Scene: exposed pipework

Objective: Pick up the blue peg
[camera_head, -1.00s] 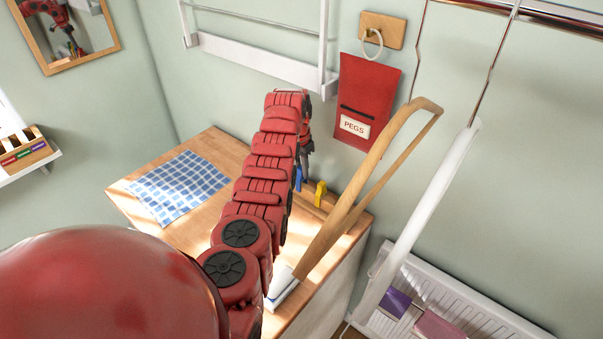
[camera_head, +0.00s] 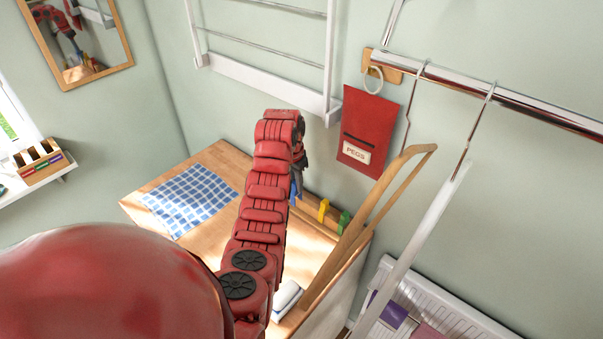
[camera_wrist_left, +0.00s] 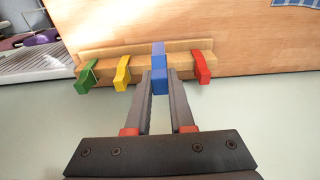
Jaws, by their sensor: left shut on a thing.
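The blue peg (camera_wrist_left: 158,62) is between the fingertips of my left gripper (camera_wrist_left: 160,84) in the left wrist view. The fingers are closed on its sides. The peg overlaps the wooden rail (camera_wrist_left: 205,57) in that view, and I cannot tell whether it still touches it. In the head view, my left gripper (camera_head: 297,178) hangs down at the end of the red arm, with the blue peg (camera_head: 293,191) partly hidden below it. My right gripper is not in view.
A red peg (camera_wrist_left: 202,68), a yellow peg (camera_wrist_left: 122,73) and a green peg (camera_wrist_left: 86,77) sit on the rail. A red pegs bag (camera_head: 368,128) hangs on the wall. A wooden hanger (camera_head: 375,200) and a metal bar (camera_head: 500,98) are at the right. A checked cloth (camera_head: 190,200) lies on the worktop.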

